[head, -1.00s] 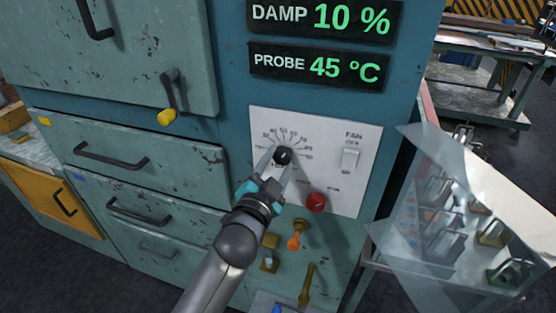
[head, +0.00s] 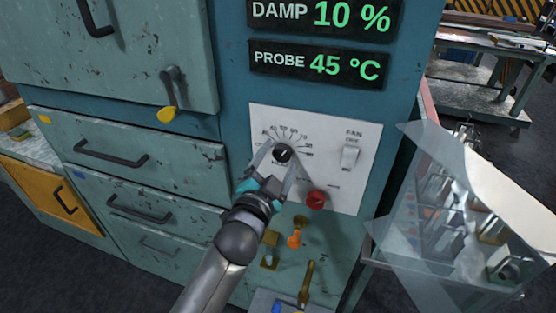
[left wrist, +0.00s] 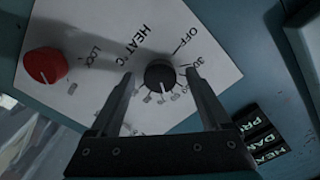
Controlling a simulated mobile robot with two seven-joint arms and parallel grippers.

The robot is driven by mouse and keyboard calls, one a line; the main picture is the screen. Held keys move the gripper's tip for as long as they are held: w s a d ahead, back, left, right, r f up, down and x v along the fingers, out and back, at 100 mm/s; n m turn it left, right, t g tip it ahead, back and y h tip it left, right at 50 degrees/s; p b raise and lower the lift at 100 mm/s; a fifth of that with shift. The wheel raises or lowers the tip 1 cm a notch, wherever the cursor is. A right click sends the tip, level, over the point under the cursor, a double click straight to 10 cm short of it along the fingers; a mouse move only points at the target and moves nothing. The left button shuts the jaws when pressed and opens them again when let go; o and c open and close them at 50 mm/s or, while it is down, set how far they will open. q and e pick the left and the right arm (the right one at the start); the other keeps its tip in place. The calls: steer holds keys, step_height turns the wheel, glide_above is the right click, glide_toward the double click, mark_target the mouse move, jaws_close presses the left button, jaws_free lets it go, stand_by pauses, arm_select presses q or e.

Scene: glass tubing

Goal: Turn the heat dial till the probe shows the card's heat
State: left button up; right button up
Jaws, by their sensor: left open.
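The black heat dial (head: 282,154) sits on a white panel (head: 335,190) with a numbered scale around it. In the left wrist view the dial (left wrist: 160,77) shows a white pointer line, with "HEAT °C" printed beside it. My left gripper (head: 277,161) is open, its fingers on either side of the dial with visible gaps. The probe display (head: 316,66) reads 45 °C. The card with the heat is not visible in these views. My right gripper is not in view.
A red knob (head: 316,199) and a white fan switch (head: 349,157) are on the same panel. The damp display (head: 322,15) reads 10 %. Orange and brass fittings (head: 294,239) stick out below. A clear sheet (head: 440,220) stands in front of parts at right.

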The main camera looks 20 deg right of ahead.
arm_select(q)
steer(key=shift+s+a, duration=0.1)
steer(key=v, duration=1.5)
steer(key=shift+b, duration=0.4)
